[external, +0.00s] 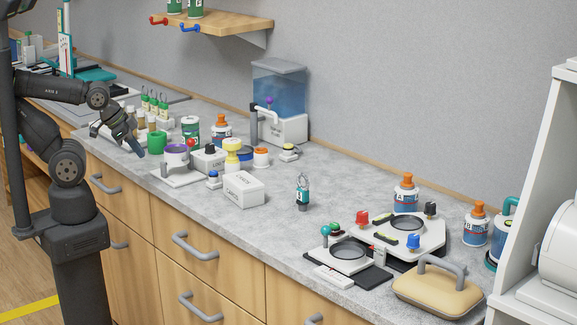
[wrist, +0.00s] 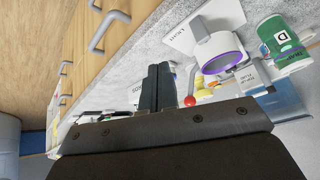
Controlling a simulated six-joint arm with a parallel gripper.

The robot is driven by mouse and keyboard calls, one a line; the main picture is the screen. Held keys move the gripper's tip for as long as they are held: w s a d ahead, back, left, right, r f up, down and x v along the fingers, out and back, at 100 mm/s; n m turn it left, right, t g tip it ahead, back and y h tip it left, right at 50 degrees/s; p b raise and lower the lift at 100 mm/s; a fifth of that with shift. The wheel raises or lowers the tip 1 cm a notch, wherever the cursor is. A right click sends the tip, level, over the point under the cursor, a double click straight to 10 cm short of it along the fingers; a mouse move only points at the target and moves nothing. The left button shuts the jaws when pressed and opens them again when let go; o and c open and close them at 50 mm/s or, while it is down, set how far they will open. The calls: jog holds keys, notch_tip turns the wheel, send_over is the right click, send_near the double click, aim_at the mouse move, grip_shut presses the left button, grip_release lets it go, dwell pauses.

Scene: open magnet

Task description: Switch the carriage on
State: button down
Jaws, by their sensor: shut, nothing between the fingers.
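My gripper (external: 139,150) is shut and empty, above the left part of the counter, beside a green cup. In the wrist view its dark fingers (wrist: 159,72) lie together. No part is clearly labelled as the carriage. A red ball knob (external: 190,142) is near a dark-topped labelled box (external: 209,160). A white unit with a round dark plate (external: 407,224) and red and blue knobs stands at the right, with a smaller unit (external: 348,252) before it.
A green cup (external: 157,141), a green jar (external: 191,130), a yellow bottle (external: 232,152) and a white labelled box (external: 243,188) crowd the counter. A water tank (external: 279,90) stands behind. A beige handled case (external: 437,288) is at front right. Mid-counter has free room.

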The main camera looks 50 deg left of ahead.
aim_at(334, 225)
jog(key=w+d+r+m+t+h, duration=0.2)
jog(key=w+d+m+h, duration=0.1)
jog(key=w+d+m, duration=0.65)
jog(key=w+d+r+m+t+h, duration=0.15)
jog(key=w+d+m, duration=0.25)
jog(key=w+d, duration=0.55)
jog(key=s+d+f+m+g+h, duration=0.2)
jog(key=d+m, duration=0.2)
jog(key=d, duration=0.4)
jog(key=s+d+f+m+g+h, duration=0.2)
jog(key=d+m, duration=0.3)
jog(key=d, duration=0.4)
jog(key=s+d+f+m+g+h, duration=0.2)
jog(key=s+d+m+h, duration=0.1)
jog(key=d, duration=0.5)
jog(key=shift+s+d+f+m+h, duration=0.15)
jog(key=shift+d+f+m+h, duration=0.25)
jog(key=shift+m+h, duration=0.4)
jog(key=x, duration=1.3)
jog(key=shift+d+f, duration=0.25)
jog(key=shift+d, duration=0.15)
jog(key=shift+d, duration=0.1)
